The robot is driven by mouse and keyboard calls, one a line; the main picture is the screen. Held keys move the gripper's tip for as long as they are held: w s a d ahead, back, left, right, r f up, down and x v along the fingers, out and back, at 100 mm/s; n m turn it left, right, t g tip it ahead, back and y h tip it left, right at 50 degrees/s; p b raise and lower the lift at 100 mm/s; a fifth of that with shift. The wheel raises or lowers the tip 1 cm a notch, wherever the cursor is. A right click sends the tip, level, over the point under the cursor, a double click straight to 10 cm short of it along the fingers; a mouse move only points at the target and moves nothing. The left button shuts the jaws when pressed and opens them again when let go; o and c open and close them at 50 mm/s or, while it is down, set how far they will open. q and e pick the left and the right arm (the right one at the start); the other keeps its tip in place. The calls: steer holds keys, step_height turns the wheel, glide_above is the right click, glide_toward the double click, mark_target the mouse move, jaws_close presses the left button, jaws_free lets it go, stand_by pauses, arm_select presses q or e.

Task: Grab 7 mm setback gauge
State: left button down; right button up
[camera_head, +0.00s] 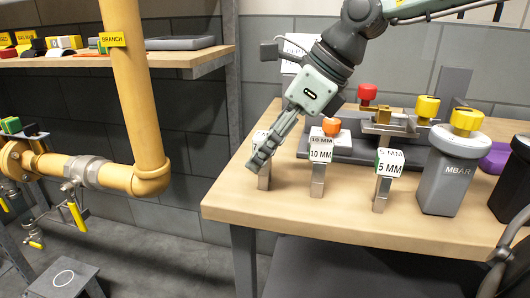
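My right gripper (259,157) reaches in from the top right and points down and left at the table's left end. Its fingers overlap the top of a metal-stemmed gauge (264,181), whose label they hide. Only the stem and a sliver of its white head show, so I cannot tell whether this is the 7 mm gauge or whether the fingers grip it. A gauge marked 10 MM (320,156) stands upright to its right. One marked 5 MM (388,168) stands further right. No 7 mm label is readable. My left gripper is not in view.
The wooden table (340,220) has clear room along its front. A grey MBAR container (450,175) with a yellow top stands at right. A metal fixture (385,125) with red and yellow knobs stands behind the gauges. A yellow BRANCH pipe (130,90) rises at left.

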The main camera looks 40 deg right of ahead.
jaws_close()
